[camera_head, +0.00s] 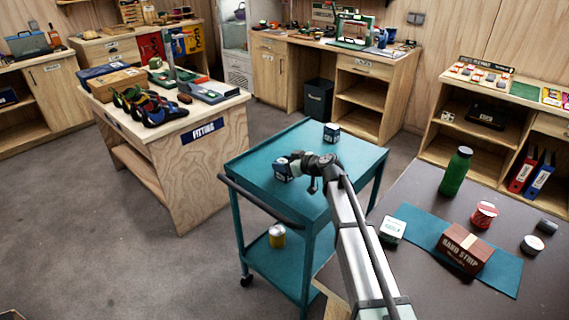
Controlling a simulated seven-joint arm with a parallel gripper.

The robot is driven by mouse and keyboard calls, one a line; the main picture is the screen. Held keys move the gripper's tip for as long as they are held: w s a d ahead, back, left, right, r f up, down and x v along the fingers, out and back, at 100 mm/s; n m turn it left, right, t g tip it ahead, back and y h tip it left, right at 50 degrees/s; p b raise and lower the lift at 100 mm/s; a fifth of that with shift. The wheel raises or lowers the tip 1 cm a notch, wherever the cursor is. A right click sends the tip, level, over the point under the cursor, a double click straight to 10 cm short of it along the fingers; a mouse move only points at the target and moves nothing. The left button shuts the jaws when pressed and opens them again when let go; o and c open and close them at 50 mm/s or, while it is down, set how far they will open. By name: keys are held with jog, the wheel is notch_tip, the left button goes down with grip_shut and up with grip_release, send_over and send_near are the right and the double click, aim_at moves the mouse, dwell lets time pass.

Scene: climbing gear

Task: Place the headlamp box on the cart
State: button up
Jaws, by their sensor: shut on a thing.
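The cart (353,161) is teal, with a flat top, a lower shelf and a handle at its left end. My gripper (292,163) is over the left part of the cart top. It is shut on a small dark blue box with white marks, which I take to be the headlamp box (282,171). The gripper hides part of this box. I cannot tell whether the box touches the cart top or hangs just above it. A similar small dark box (331,132) stands on the cart top near its far corner.
The brown table (417,184) at right holds a green bottle (456,171), a hand strip box (464,249), a white-topped box (391,230) and several round items. The cart top between its two boxes looks clear.

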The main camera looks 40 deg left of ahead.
jog(key=o, duration=1.1)
jog(key=shift+f, duration=0.1)
jog(key=shift+d+r, duration=0.1)
jog(key=shift+r, duration=0.1)
jog(key=v, duration=1.2)
jog(key=shift+f, duration=0.1)
